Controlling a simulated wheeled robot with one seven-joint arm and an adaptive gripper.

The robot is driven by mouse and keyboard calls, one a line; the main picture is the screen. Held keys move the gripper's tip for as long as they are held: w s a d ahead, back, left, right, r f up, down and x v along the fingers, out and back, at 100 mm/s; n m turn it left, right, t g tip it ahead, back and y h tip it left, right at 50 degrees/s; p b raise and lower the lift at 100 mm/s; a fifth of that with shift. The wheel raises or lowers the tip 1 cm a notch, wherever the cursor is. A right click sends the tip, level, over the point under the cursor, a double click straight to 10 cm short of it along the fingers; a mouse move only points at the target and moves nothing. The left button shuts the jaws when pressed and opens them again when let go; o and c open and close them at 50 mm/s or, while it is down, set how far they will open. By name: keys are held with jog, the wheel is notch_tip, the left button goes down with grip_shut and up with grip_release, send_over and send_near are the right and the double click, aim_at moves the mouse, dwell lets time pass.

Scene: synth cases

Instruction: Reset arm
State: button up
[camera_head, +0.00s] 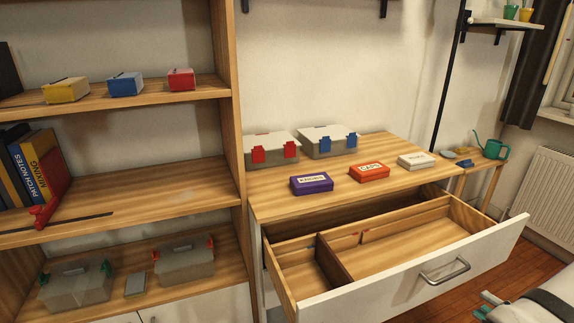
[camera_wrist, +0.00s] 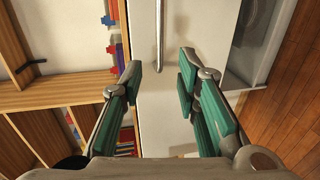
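My gripper (camera_wrist: 160,74) is open in the wrist view, its two green-padded fingers apart with nothing between them. The white drawer front with its metal bar handle (camera_wrist: 159,38) lies beyond the fingertips. In the head view, part of my gripper (camera_head: 487,307) shows at the lower right corner, apart from the drawer handle (camera_head: 444,273). The rest of my arm is mostly out of that view.
The wooden drawer (camera_head: 420,249) stands pulled open and looks empty, with dividers. On the desk are purple (camera_head: 311,184), orange (camera_head: 369,172) and white (camera_head: 416,161) boxes and two lidded cases. A bookshelf (camera_head: 200,196) stands left; a radiator (camera_head: 545,200) is at right.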

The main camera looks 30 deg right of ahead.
jog(key=w+a+r+n+g+y, duration=0.1)
jog(key=w+a+r+n+y, duration=0.35)
jog(key=w+n, duration=0.2)
jog(key=w+a+r+n+y, duration=0.35)
jog(key=w+r+n, duration=0.25)
jog(key=w, duration=0.2)
jog(key=w+a+r+n+g+y, duration=0.5)
jog(key=w+a+n, duration=0.1)
jog(key=a+n, duration=0.45)
jog(key=a+r+n+g, duration=0.2)
jog(key=a+n+g, duration=0.2)
jog(key=a+n, duration=0.25)
jog(key=a+r+n+g, duration=0.3)
jog(key=a+n, duration=0.3)
jog(key=a, duration=0.2)
jog(key=s+a+r+n+h, duration=0.1)
jog(key=s+a+n+h, duration=0.35)
jog(key=n, duration=0.55)
jog(key=s+a+r+n+h, duration=0.1)
jog(key=s+a+n+h, duration=0.3)
jog(key=n, duration=0.7)
notch_tip(320, 180, up, 15)
jog(key=s+d+t+p, duration=0.1)
jog(key=t+p, duration=0.1)
jog(key=p, duration=1.1)
jog(key=shift+h, duration=0.45)
